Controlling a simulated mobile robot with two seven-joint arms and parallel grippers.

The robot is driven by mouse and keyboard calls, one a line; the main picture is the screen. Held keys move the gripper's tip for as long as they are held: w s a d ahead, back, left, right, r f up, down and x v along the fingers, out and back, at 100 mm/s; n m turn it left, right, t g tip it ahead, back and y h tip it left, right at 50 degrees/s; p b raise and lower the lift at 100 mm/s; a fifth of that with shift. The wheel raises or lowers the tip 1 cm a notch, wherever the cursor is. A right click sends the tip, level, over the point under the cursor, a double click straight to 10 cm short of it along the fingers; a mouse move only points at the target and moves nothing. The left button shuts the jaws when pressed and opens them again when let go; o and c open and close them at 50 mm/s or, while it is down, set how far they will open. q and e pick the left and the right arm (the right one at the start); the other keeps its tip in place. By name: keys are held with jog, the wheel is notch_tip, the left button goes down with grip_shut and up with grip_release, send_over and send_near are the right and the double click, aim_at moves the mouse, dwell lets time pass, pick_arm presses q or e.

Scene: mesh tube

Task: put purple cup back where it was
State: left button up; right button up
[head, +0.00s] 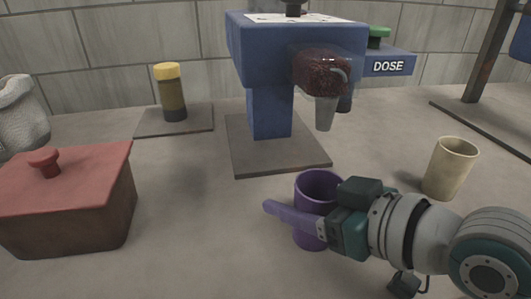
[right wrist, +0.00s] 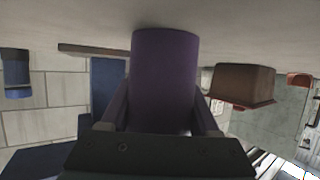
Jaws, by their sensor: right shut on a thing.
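The purple cup (head: 319,183) stands upright at the front middle of the table in the head view, in front of the blue machine's base. My right gripper (head: 300,222) comes in from the right and is shut on the cup, with one purple finger along its near side. The arm and finger hide part of the cup's wall. In the right wrist view the cup (right wrist: 165,80) fills the middle between the two fingers (right wrist: 162,120). I cannot tell whether its bottom touches the table. My left gripper is not in view.
The blue machine (head: 270,110) with a dark red spout (head: 320,73) stands behind the cup on a brown base plate (head: 285,158). A beige cup (head: 451,168) is at right. A red-lidded box (head: 70,190) is at left. A yellow-capped jar (head: 172,92) stands on a mat behind.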

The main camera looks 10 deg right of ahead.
jog(key=o, duration=1.4)
